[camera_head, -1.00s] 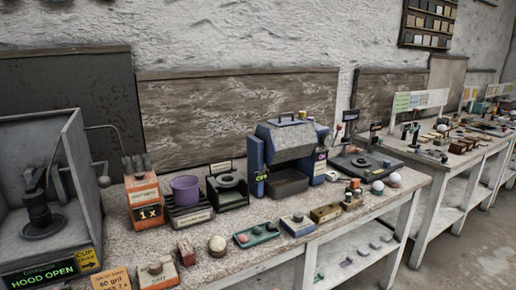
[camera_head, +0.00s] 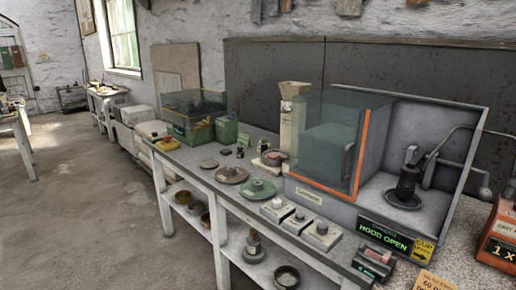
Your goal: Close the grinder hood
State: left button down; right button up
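The grinder (camera_head: 466,152) stands at the right of the bench, a grey box-like housing with a dark spindle and round base (camera_head: 404,190) inside. Its hood (camera_head: 327,142), a clear greenish panel box with an orange front edge, is slid to the left, so the spindle side is uncovered. A dark handle shows on the hood near the orange edge. A sign (camera_head: 384,235) on the front reads "HOOD OPEN" in green. Neither of my grippers is in view.
A green clear-lidded case (camera_head: 193,115) stands farther back. An orange box (camera_head: 499,240) is at the right edge. Open floor (camera_head: 85,225) lies at left.

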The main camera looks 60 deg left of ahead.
aim_at(363, 100)
jog(key=u, duration=1.35)
jog(key=i+j, duration=0.15)
jog(key=j, duration=0.15)
jog(key=i+j, duration=0.1)
jog(key=j, duration=0.15)
jog(key=u, duration=0.05)
